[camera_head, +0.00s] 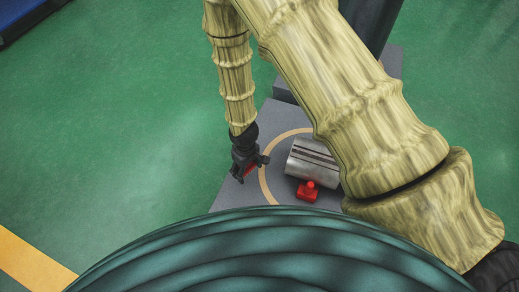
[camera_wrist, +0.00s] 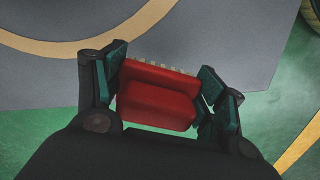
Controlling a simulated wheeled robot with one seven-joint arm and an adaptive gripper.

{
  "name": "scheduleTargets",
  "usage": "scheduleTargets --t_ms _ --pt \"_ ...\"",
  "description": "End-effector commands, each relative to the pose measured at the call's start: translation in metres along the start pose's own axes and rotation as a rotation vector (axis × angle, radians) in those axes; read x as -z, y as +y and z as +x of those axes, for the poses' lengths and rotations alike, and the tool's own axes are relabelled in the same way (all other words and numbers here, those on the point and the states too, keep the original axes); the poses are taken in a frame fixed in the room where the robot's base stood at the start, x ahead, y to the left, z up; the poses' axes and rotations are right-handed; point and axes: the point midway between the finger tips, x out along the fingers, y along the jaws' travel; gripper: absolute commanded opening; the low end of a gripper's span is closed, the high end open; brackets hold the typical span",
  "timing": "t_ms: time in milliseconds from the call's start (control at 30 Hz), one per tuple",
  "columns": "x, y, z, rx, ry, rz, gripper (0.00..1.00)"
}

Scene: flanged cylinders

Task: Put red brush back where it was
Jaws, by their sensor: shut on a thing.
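A red brush (camera_wrist: 158,103) with a row of pale bristle tufts along its far edge is between the two fingers of my gripper (camera_wrist: 163,82) in the wrist view. The gripper is shut on it. In the head view my gripper (camera_head: 249,172) hangs over the left part of the grey platform, just left of the tan ring, and only a little red of the brush shows there. A second red thing (camera_head: 308,191), a block with a knob on top, sits within the ring, apart from the gripper.
A metallic cylinder (camera_head: 313,161) with dark stripes lies on the grey platform (camera_head: 237,193), beside the second red thing. A tan ring (camera_head: 266,182) is marked on the platform. Green floor surrounds it. My arm hides part of the platform's right side.

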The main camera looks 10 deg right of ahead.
Motion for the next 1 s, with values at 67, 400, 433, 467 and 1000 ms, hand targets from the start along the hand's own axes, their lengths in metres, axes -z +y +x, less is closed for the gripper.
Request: scheduleTargets --t_ms 67,400,433,467,1000 --pt "0.006 0.013 0.005 0.001 0.003 0.003 0.32" --pt "0.028 0.064 0.01 0.001 0.002 0.003 0.32" --pt "0.03 0.068 0.011 0.001 0.003 0.004 0.32" --pt "0.032 0.073 0.011 0.001 0.003 0.003 0.32" --pt "0.051 0.116 0.013 0.0 0.0 0.0 0.32"
